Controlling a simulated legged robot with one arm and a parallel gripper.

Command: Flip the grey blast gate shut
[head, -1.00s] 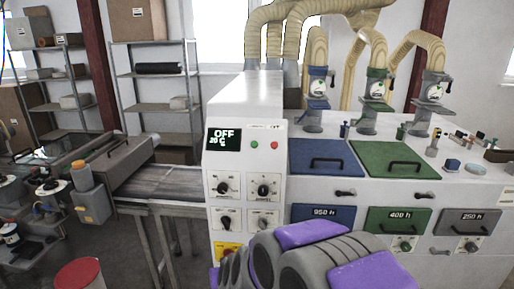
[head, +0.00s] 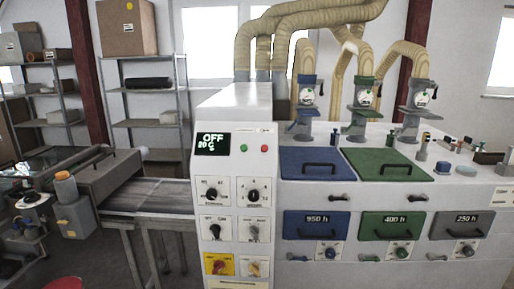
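The grey blast gate (head: 417,97) sits on the rightmost duct at the back of the white machine. It has a round pale dial face and a small dark lever at its right side. The lever is too small to tell whether the gate is open or shut. A blue blast gate (head: 306,92) and a green blast gate (head: 364,94) stand to its left on their own ducts. My gripper is not in view.
The white machine (head: 234,120) has a panel reading OFF. Blue (head: 300,172) and green (head: 370,172) handled lids lie before the gates. Small bottles (head: 422,146) stand on the top at right. A conveyor (head: 150,197) runs in at left.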

